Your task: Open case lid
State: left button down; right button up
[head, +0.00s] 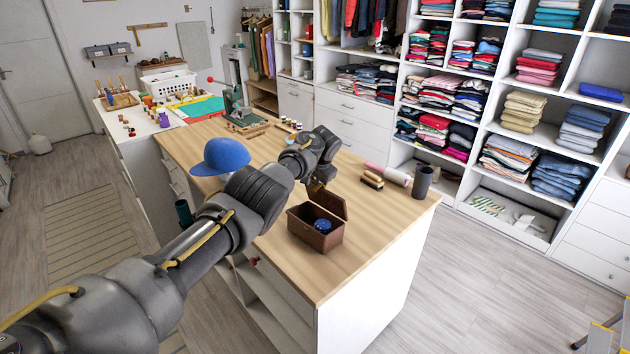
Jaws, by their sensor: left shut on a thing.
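A brown case (315,236) stands on the wooden worktop near its front corner. Its lid (329,201) is raised and tilted up at the back right side, and a dark blue round item (322,226) shows inside. My left arm reaches in from the lower left over the worktop. My left gripper (316,187) is at the top edge of the lid, shut on it; the fingertips are small and partly hidden by the wrist. My right gripper is not in view.
A blue cap (220,156) sits left of my arm. Brushes (372,180), a white roll (397,176) and a dark cylinder (422,182) stand right of the case. The worktop (375,226) is bare right of the case.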

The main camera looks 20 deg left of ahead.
pick_arm(q)
jog(key=shift+f, duration=0.15)
jog(key=c, duration=1.5)
grip_release()
jog(key=shift+c, duration=0.2)
jog(key=shift+o, duration=0.2)
jog(key=shift+w, duration=0.1)
jog(key=shift+d+r, duration=0.1)
jog(key=shift+r, duration=0.2)
jog(key=shift+p+v, duration=0.8)
jog(key=shift+v, duration=0.15)
jog(key=b+v, duration=0.1)
jog(key=v, duration=0.6)
jog(key=shift+s+d+r, duration=0.15)
jog(key=shift+s, duration=0.05)
jog(key=shift+s+r, duration=0.15)
jog(key=shift+r, duration=0.2)
